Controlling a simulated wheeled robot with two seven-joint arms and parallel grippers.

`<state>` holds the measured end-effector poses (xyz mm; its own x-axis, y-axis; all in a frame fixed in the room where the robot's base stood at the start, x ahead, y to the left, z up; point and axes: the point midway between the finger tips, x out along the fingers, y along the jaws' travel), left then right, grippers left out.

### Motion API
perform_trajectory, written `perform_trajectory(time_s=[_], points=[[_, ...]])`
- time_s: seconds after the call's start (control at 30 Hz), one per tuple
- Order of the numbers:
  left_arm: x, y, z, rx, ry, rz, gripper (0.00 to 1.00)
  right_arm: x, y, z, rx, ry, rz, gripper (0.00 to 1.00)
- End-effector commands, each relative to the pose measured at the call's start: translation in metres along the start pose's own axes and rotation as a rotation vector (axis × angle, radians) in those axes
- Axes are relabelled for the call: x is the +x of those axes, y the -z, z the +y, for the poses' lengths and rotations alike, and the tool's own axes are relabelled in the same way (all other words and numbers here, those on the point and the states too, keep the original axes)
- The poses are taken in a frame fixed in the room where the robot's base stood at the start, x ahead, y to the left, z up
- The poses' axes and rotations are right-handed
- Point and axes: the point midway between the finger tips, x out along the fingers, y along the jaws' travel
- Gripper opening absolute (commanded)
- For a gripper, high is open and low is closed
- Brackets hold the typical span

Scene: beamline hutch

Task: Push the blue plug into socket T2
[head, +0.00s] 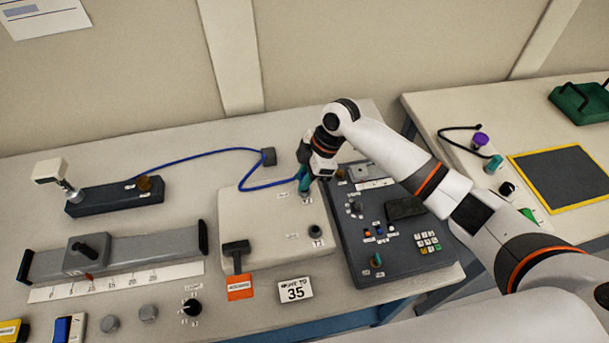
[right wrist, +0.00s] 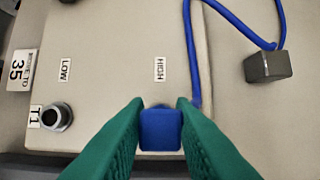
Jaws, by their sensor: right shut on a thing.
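My right gripper (head: 304,186) is over the upper right part of a beige panel (head: 262,258). In the right wrist view its green fingers (right wrist: 160,135) are shut on the blue plug (right wrist: 160,130). The plug sits between the fingertips, below the HIGH label (right wrist: 160,69) in that view. Socket T2 is not visible; the plug and fingers cover the panel there. I cannot tell whether the plug touches a socket. Socket T1 (right wrist: 57,117), a round metal ring, is uncovered beside the LOW label; it also shows in the head view (head: 316,232). My left gripper is not in view.
A blue cable (head: 197,155) runs from the plug area past a dark grey block (head: 268,156) to a black base at left. A dark control panel (head: 385,230) stands close on the right. A T-handle (head: 236,250) and a "35" card (head: 295,289) are at the front.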

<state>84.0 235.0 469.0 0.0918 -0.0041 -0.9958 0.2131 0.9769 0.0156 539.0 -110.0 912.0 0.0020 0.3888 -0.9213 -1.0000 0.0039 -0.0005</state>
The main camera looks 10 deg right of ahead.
Motion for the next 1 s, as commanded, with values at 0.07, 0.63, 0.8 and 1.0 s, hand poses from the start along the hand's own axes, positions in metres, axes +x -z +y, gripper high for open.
perform_trajectory(time_s=[0.07, 0.63, 0.8, 1.0], points=[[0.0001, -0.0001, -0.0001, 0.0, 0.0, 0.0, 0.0, 0.0001, 0.0001, 0.0, 0.0, 0.0, 0.0, 0.0], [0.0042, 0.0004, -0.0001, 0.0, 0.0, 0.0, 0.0, 0.0075, 0.003, 0.0, 0.0, 0.0, 0.0, 0.0], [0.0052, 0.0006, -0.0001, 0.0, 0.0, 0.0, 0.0, 0.0094, 0.0038, 0.0, 0.0, 0.0, 0.0, 0.0], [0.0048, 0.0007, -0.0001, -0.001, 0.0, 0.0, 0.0, 0.0084, 0.0034, -0.0003, 0.0, 0.001, -0.001, 0.24]])
